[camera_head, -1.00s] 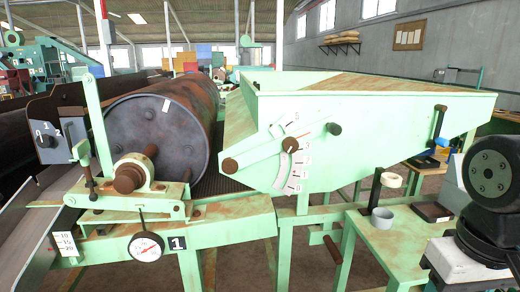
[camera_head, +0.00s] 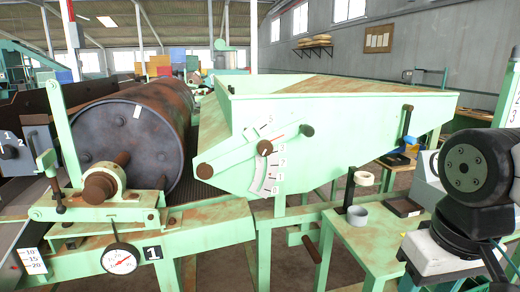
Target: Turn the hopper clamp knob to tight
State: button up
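The pale green hopper (camera_head: 350,112) stands in the middle, with a lever arm (camera_head: 235,155) across its near side. A round brown knob (camera_head: 265,147) sits on this lever beside a curved white scale (camera_head: 266,176) with numbers. A black knob (camera_head: 307,131) is at the lever's upper right end, and a brown round pivot (camera_head: 204,171) at its lower left end. I cannot tell for sure which one is the clamp knob, or how tight it is. My gripper is out of view; only dark links of my arm show at the right edge, apart from the hopper.
A rusty drum (camera_head: 128,147) on a green frame is at left, with a dial gauge (camera_head: 120,259) below it. A green side table (camera_head: 375,243) at right carries a grey cup (camera_head: 357,215), a post with a white ring (camera_head: 364,178) and a black tray (camera_head: 403,206).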

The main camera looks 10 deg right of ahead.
aim_at(264, 147)
jog(key=z, duration=0.35)
jog(key=k, duration=0.45)
jog(key=z, duration=1.2)
jog(key=i, duration=0.9)
jog(key=u, duration=1.05)
jog(key=i, duration=0.6)
jog(key=u, duration=0.65)
